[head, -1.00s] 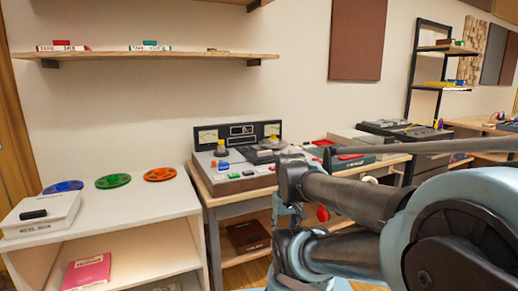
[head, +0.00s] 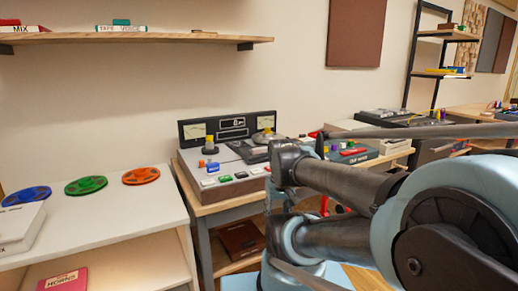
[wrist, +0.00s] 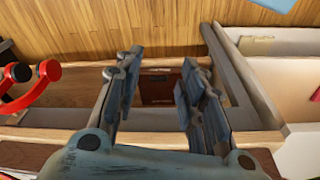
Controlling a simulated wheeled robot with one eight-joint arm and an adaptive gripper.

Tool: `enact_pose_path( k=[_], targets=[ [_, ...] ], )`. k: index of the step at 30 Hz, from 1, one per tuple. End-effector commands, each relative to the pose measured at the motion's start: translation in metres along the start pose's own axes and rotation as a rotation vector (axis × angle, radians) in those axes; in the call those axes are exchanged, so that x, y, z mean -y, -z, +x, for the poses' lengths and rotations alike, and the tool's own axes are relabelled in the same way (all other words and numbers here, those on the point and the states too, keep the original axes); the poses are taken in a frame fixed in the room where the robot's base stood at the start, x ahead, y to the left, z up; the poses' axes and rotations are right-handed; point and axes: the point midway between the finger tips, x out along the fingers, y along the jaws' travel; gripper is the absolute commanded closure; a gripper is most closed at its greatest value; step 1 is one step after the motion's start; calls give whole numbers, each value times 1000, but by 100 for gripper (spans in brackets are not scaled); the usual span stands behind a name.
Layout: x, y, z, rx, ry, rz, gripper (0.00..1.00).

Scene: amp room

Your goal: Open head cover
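The tape machine (head: 225,178) stands on a wooden desk in the head view, with two meters and a display on its upright back panel. A dark, low piece (head: 247,151) on its top, beside a yellow-topped knob (head: 209,145), may be the head cover; I cannot tell for sure. My arm partly blocks the machine's right side. In the wrist view my gripper (wrist: 162,65) is open and empty, its two fingers wide apart. It points at the desk edge, the lower shelf and the floor. The head cover is not identifiable in the wrist view.
A white cabinet (head: 100,222) at left carries blue, green and orange reels (head: 140,176). The desk (head: 225,204) has a dark red box (head: 241,241) on its lower shelf. Red headphones (wrist: 28,88) lie left of my gripper. A wall shelf (head: 150,38) hangs above.

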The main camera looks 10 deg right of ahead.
Motion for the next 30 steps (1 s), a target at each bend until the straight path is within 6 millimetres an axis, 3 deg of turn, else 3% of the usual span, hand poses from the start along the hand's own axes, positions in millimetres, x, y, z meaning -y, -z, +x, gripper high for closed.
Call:
enact_pose_path(
  k=[3,8,18,30],
  targets=[
    [0,0,-13,-4,0,26,63],
    [-2,33,-45,13,0,131,63],
    [-4,136,-129,64,-14,474,63],
    [-7,267,-196,121,-53,879,63]
  ],
)
